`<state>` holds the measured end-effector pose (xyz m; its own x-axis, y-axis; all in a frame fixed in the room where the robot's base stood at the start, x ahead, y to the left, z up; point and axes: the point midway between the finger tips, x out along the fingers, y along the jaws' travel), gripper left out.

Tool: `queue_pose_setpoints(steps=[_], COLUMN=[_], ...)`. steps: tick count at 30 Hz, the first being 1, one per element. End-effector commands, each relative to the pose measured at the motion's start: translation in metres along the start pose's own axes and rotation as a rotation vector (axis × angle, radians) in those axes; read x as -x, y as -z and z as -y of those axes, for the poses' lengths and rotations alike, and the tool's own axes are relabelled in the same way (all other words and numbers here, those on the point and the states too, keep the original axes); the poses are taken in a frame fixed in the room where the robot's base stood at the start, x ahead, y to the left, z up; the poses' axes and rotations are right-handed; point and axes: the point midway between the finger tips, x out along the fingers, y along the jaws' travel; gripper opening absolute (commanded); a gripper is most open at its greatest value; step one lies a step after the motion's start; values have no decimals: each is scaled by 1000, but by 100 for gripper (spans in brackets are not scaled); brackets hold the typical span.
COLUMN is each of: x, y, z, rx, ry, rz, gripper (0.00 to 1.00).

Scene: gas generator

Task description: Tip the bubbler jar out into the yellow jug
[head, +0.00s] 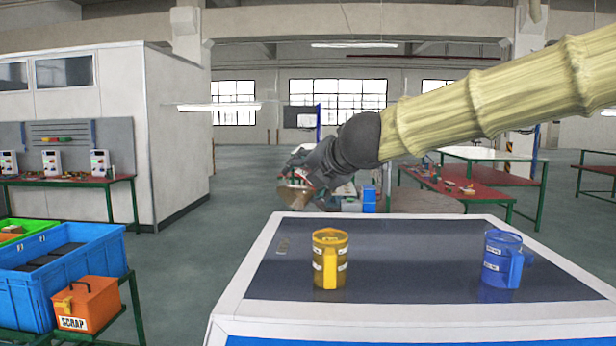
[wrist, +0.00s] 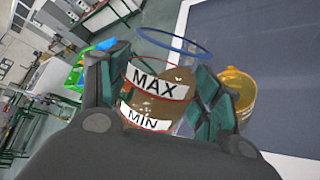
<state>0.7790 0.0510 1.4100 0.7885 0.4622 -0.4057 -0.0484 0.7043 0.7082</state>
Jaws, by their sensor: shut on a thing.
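In the wrist view my gripper (wrist: 168,100) is shut around a clear jar (wrist: 176,49) with a blue rim and MAX and MIN labels. The jar holds murky brown liquid up to about the MAX label. In the head view my gripper (head: 296,185) is in the air above the table's far left part, and the jar (head: 293,198) shows only in part there, tilted. The yellow jug (head: 330,262) stands upright on the table, below and to the right of my gripper. It also shows in the wrist view (wrist: 243,90), to the right of the jar, partly hidden by a finger.
A blue jug (head: 500,262) stands at the right of the dark table top (head: 410,262). The table between the jugs is clear. At the left are a blue crate (head: 30,300) and an orange SCRAP box (head: 88,303).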

Motion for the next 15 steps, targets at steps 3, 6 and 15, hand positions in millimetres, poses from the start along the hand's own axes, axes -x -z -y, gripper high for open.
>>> queue_pose_setpoints(steps=[3,6,15], x=[1,1,2], y=[-2,-2,-3], z=[-2,-2,-3], rx=[-7,-13,-31], ry=[-1,-1,-2], rz=[-4,-7,-18], gripper=[30,30,30])
